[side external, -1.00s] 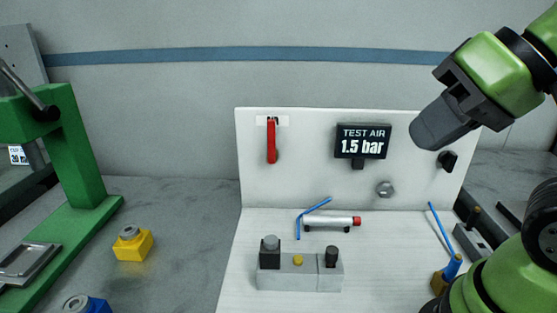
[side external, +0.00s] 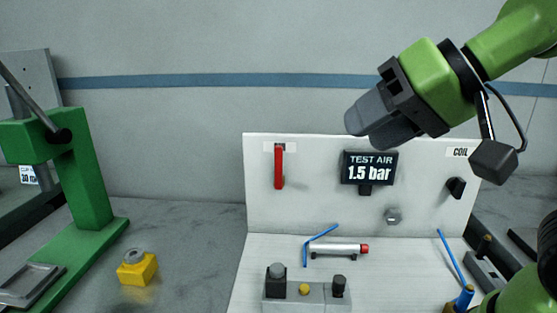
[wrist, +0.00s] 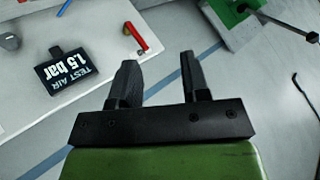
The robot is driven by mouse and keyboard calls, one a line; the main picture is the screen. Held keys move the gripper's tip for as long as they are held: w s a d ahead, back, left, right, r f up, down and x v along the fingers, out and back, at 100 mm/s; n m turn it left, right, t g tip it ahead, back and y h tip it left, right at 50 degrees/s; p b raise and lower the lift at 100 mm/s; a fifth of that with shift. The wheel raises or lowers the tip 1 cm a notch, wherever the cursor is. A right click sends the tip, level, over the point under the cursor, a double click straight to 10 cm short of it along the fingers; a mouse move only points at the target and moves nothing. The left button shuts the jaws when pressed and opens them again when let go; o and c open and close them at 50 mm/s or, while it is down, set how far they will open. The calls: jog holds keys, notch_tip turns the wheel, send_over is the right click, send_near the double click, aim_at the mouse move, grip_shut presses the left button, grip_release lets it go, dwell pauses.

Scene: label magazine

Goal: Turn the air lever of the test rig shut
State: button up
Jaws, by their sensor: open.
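The red air lever (side external: 279,167) hangs straight down on the upper left of the white test rig panel (side external: 320,207). The dark display (side external: 370,167) right of it reads TEST AIR 1.5 bar. My gripper (side external: 368,127) is in the air above the display, to the right of the lever and apart from it. In the wrist view my gripper (wrist: 158,75) has its two fingers spread with nothing between them. There the red lever (wrist: 136,36) lies just beyond and left of the fingertips, and the display (wrist: 66,71) is further left.
A white cylinder with a red end (side external: 340,249), a blue tube (side external: 320,233) and a grey valve block (side external: 305,293) are on the rig's base. A dark knob (side external: 455,188) is on the panel's right. A green press (side external: 75,165) and a yellow block (side external: 137,268) stand left.

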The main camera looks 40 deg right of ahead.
aim_at(278, 157)
jog(key=w+a+f+m+t+h, duration=0.2)
jog(key=w+m+t+h, duration=0.2)
jog(key=w, duration=1.2)
notch_tip(278, 157, down, 10)
jog(key=h, duration=1.2)
jog(key=shift+m, duration=0.4)
jog(key=x, duration=0.9)
jog(key=shift+w+d+f, duration=0.15)
jog(key=shift+d+f, duration=0.1)
jog(key=shift+d, duration=0.15)
grip_shut()
